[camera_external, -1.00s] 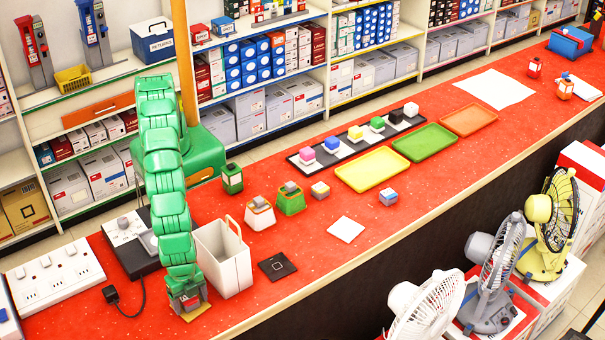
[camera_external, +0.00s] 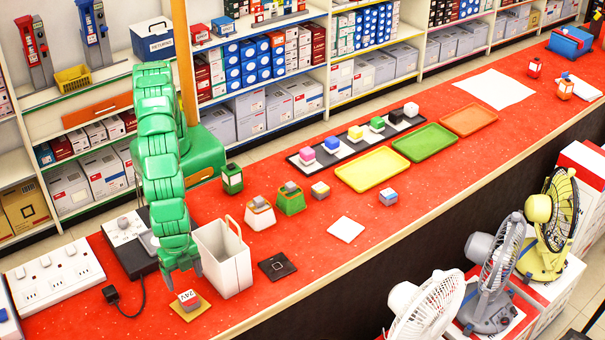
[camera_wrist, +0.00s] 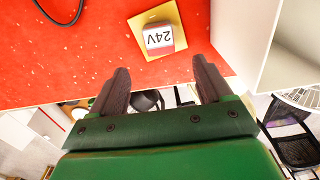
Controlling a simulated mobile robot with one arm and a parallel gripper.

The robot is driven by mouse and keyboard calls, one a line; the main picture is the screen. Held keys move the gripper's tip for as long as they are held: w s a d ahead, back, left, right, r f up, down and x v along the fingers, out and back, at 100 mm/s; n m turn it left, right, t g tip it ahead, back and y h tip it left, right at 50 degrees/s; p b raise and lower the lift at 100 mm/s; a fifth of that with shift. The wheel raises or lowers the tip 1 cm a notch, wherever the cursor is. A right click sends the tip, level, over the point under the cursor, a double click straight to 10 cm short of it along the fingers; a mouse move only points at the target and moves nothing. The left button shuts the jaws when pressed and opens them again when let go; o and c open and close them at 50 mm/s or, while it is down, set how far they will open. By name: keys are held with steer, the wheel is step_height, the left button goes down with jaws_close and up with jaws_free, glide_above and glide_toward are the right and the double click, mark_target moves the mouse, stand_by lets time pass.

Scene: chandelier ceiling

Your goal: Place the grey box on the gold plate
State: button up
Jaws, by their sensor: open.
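The grey box (camera_external: 188,298), with a red band and a white "24V" label, sits on the gold plate (camera_external: 203,309) near the front left of the red counter. In the wrist view the box (camera_wrist: 158,38) rests flat within the edges of the gold plate (camera_wrist: 137,22). My gripper (camera_external: 183,274) is above and slightly behind the box, apart from it. In the wrist view its two dark fingers (camera_wrist: 163,88) are spread wide with nothing between them.
A white open bin (camera_external: 222,257) stands just right of my gripper. A white power strip (camera_external: 55,275) and a black plug with a cord (camera_external: 110,294) lie to the left. The counter's front edge is close to the gold plate.

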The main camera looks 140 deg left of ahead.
steer(key=s+a+r, duration=0.7)
steer(key=s+a, duration=0.2)
steer(key=s, duration=0.2)
steer(key=s+a+r, duration=0.8)
steer(key=s+a, duration=0.1)
steer(key=s, duration=0.2)
steer(key=s+a+f+g, duration=0.1)
steer(key=s+a, duration=0.3)
steer(key=s, duration=0.9)
steer(key=s+a, duration=0.3)
steer(key=s, duration=1)
steer(key=shift+s+a+f+g, duration=0.35)
steer(key=shift+a+g, duration=0.05)
